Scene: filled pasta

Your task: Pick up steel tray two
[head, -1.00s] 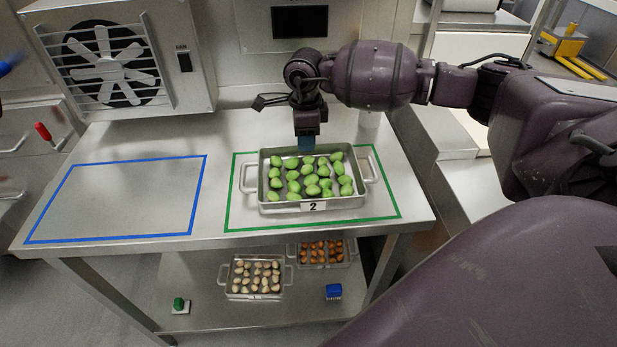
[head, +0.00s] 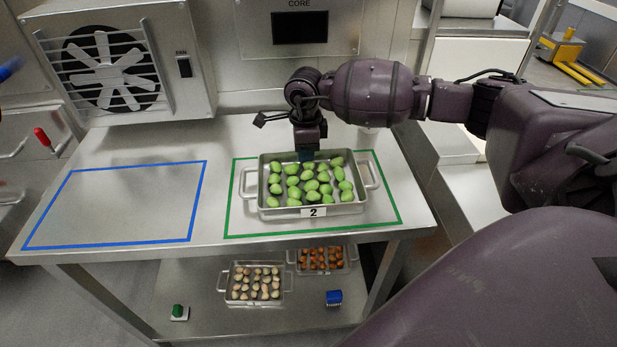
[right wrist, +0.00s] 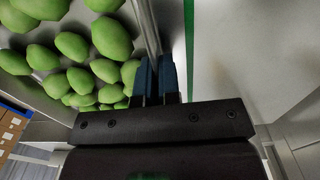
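Steel tray two (head: 351,208), a rectangular metal tray with a "2" label and side handles, stands on the steel table inside a green outline. It holds many green pasta pieces (head: 309,183). My right gripper (head: 307,157) comes down at the tray's far rim. In the right wrist view its blue fingers (right wrist: 158,76) are close together, one on each side of the thin tray wall (right wrist: 146,25), with green pieces on the left. The fingertips are partly hidden in the head view.
A blue outlined area (head: 120,205) on the left of the table is empty. A fan unit (head: 125,65) stands behind it. On the lower shelf are a tray of pale pieces (head: 232,299), a tray of brown pieces (head: 325,270), a blue block (head: 333,298) and a green block (head: 178,312).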

